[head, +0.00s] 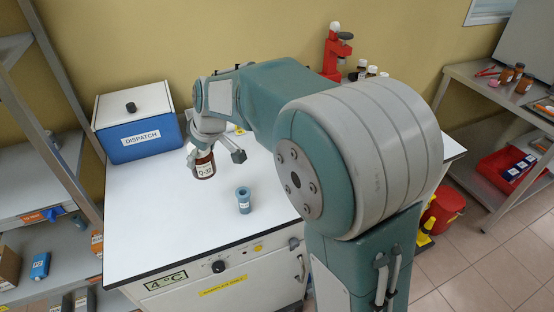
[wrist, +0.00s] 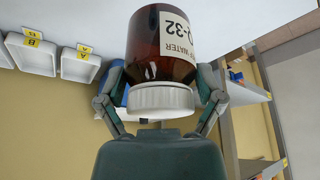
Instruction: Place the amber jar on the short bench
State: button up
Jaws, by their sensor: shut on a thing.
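The amber jar (head: 203,167) is brown with a white label reading Q-32. My gripper (head: 207,146) is shut on it and holds it label outward over the back left part of a white-topped bench (head: 160,220). In the wrist view the jar (wrist: 160,50) sits between the two fingers of my gripper (wrist: 160,88), its white lid (wrist: 160,100) nearest the camera. Whether the jar's base touches the bench top is not clear. The bench front carries a 4°C label. I cannot tell whether this bench is the short one.
A blue and white DISPATCH box (head: 137,125) stands at the bench's back left. A small blue-grey cup (head: 243,200) stands right of the jar. A red device (head: 335,55) and bottles are behind my arm. A grey bench (head: 470,85) is at right, shelves (head: 30,185) at left.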

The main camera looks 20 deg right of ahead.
jog(key=w+d+f, duration=0.8)
jog(key=d+f, duration=0.1)
jog(key=shift+w+d, duration=0.1)
jog(key=shift+d, duration=0.05)
jog(key=shift+w+d+f, duration=0.15)
jog(key=shift+f, duration=1.65)
jog(key=shift+f, duration=0.1)
jog(key=o, duration=1)
jog(key=shift+o, duration=0.2)
